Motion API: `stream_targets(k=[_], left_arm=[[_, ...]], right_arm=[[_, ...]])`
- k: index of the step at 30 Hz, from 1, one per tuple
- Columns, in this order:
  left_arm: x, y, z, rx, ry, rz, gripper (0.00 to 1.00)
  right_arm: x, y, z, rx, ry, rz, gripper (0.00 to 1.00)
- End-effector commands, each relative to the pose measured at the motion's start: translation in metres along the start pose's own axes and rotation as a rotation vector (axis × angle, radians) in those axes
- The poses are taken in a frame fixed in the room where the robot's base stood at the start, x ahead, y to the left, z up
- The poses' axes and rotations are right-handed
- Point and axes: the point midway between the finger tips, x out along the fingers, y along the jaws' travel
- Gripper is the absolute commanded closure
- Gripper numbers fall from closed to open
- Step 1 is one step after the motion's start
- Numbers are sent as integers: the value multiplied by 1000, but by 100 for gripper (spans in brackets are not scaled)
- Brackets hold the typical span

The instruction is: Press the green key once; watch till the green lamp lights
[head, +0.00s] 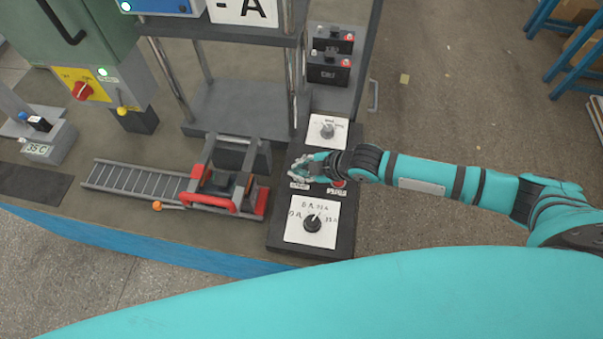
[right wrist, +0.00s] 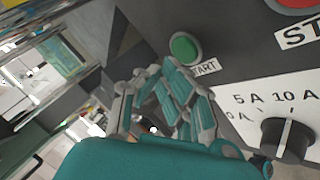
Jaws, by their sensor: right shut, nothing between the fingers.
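That gripper is shut and empty over the control box. My left gripper is out of view.
A red button (head: 338,183) sits right of my gripper on the control box (head: 275,236). A dial (head: 312,223) is in front and another knob (head: 327,130) behind. Left stand a red-handled carriage (head: 212,203) and a ladder-like rack (head: 135,180). Batteries (head: 328,68) sit at the back.

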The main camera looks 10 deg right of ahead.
Motion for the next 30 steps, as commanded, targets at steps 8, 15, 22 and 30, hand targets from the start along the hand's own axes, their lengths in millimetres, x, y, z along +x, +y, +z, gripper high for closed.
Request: stream_targets(k=[8, 15, 22, 30], left_arm=[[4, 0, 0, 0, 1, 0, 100], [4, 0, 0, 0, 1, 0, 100], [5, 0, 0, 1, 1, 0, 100], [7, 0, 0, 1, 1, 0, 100]], right_arm=[[6, -5, 4, 0, 0, 0, 100], [6, -4, 4, 0, 0, 0, 100], [7, -5, 5, 0, 0, 0, 100], [9, -7, 7, 0, 0, -1, 100]])
